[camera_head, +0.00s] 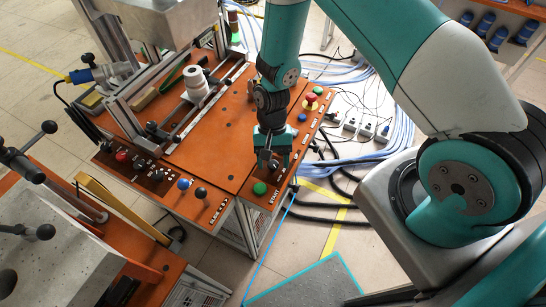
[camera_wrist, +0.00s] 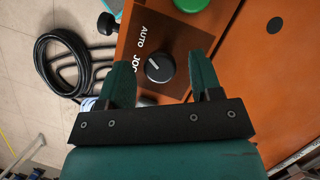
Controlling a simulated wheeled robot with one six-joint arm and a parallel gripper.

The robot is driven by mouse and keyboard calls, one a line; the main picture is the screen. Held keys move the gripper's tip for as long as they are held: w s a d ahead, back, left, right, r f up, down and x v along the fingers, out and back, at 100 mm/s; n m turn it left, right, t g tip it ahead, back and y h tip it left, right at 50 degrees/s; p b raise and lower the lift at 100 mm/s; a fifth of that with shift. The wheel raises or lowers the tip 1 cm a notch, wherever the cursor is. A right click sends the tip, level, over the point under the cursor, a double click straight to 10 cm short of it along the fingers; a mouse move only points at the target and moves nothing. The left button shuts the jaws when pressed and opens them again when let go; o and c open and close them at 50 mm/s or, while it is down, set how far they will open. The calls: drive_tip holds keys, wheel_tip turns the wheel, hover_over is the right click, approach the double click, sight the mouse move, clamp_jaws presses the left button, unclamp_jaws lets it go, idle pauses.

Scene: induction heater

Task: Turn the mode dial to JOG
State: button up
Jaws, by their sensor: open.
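The mode dial (camera_wrist: 159,69) is a round black knob with a white pointer mark, on a dark plate of the orange panel. The words AUTO and JOG stand to its left in the wrist view. JOG is partly covered by a finger. The mark lies toward the upper left of the knob; I cannot tell for sure which word it points at. My gripper (camera_wrist: 160,64) is open, with one finger on each side of the dial. I cannot tell whether they touch it. In the head view my gripper (camera_head: 270,162) hangs over the control panel and hides most of the dial.
A green START button (camera_head: 260,188) sits just in front of the gripper. A red emergency stop (camera_head: 311,98) and a blue button (camera_head: 302,117) are farther back. Several knobs line the left panel, including a blue one (camera_head: 184,183). Black cables (camera_wrist: 62,62) lie on the floor.

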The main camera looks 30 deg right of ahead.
drive_tip(key=c, duration=0.9)
drive_tip(key=n+h+b, duration=0.1)
drive_tip(key=n, duration=0.1)
drive_tip(key=n+h+b, duration=0.1)
drive_tip(key=n, duration=0.2)
drive_tip(key=shift+a+f+n+g+b, duration=0.1)
drive_tip(key=shift+a+n+g+b, duration=0.1)
drive_tip(key=shift+n+g+b, duration=0.15)
drive_tip(key=n+h, duration=0.1)
drive_tip(key=n, duration=0.2)
drive_tip(key=n+t+h+b, duration=0.1)
drive_tip(key=n, duration=0.2)
drive_tip(key=shift+a+b, duration=0.1)
drive_tip(key=shift+b, duration=0.2)
drive_tip(key=shift+n, duration=0.25)
drive_tip(key=o, duration=0.9)
